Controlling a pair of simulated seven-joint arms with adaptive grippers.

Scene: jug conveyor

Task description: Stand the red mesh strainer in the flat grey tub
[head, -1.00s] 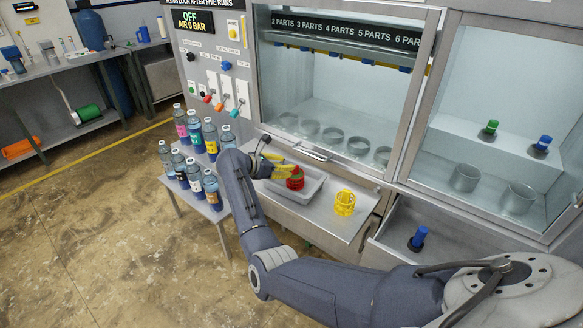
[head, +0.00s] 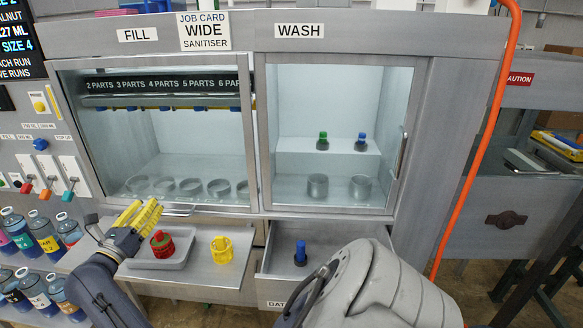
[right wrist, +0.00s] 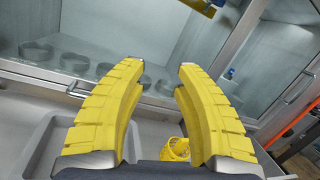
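The red mesh strainer (head: 162,244) is in the flat grey tub (head: 181,262), toward its left side, and looks roughly upright. Its base is partly hidden by the tub and my wrist. My right gripper (head: 146,208) is beside and above it at the left, yellow fingers pointing up and away. In the right wrist view the gripper (right wrist: 157,70) is open with nothing between its fingers. The tub also shows there at the lower left (right wrist: 45,140), but the strainer does not. My left gripper is out of view.
A yellow strainer (head: 222,249) stands on the shelf right of the tub. An open drawer (head: 277,274) holds a blue-topped item (head: 300,252). Bottles (head: 45,235) stand close at the left. Glass cabinet fronts (head: 165,130) rise behind the shelf.

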